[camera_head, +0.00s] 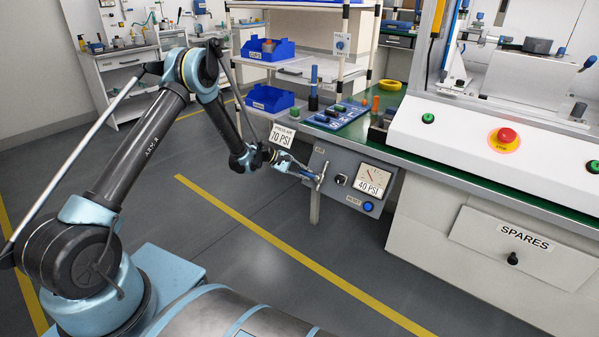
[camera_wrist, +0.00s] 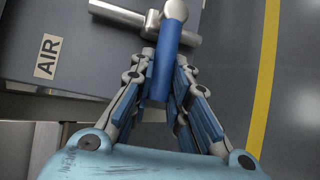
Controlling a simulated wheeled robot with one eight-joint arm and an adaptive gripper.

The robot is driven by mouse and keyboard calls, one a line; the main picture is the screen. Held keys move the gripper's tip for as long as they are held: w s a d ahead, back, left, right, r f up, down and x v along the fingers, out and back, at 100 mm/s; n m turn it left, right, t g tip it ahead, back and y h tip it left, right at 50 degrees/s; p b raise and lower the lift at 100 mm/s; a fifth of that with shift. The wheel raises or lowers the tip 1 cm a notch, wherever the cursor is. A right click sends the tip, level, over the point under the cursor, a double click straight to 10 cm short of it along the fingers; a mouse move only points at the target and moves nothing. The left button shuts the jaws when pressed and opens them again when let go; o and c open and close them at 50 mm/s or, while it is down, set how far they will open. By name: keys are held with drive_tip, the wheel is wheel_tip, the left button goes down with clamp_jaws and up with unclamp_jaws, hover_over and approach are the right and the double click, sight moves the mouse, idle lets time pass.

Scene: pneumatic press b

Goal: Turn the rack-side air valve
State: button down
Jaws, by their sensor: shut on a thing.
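The air valve has a metal body (camera_wrist: 125,14) and a blue lever handle (camera_wrist: 164,62) in the wrist view. The handle runs from the rounded pivot down toward my palm, roughly crosswise to the metal pipe. My gripper (camera_wrist: 166,84) is shut on the blue handle, with fingers on both sides of it. In the head view the valve (camera_head: 322,176) is at the left end of a grey panel (camera_head: 340,196), and my gripper (camera_head: 304,173) reaches it from the left. The handle is mostly hidden there. An AIR label (camera_wrist: 47,56) is left of the valve.
The panel carries a dark knob (camera_head: 341,180), a gauge marked 40 PSI (camera_head: 373,181) and a blue button (camera_head: 368,206). A 70 PSI sign (camera_head: 282,136) stands behind my wrist. The green-topped bench (camera_head: 400,141) is to the right.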

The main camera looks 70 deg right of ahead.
drive_tip(key=shift+s+a, duration=0.2)
drive_tip(key=shift+s, duration=0.25)
drive_tip(key=c, duration=1.5)
unclamp_jaws()
drive_tip(key=shift+w, duration=0.15)
drive_tip(key=shift+d, duration=0.1)
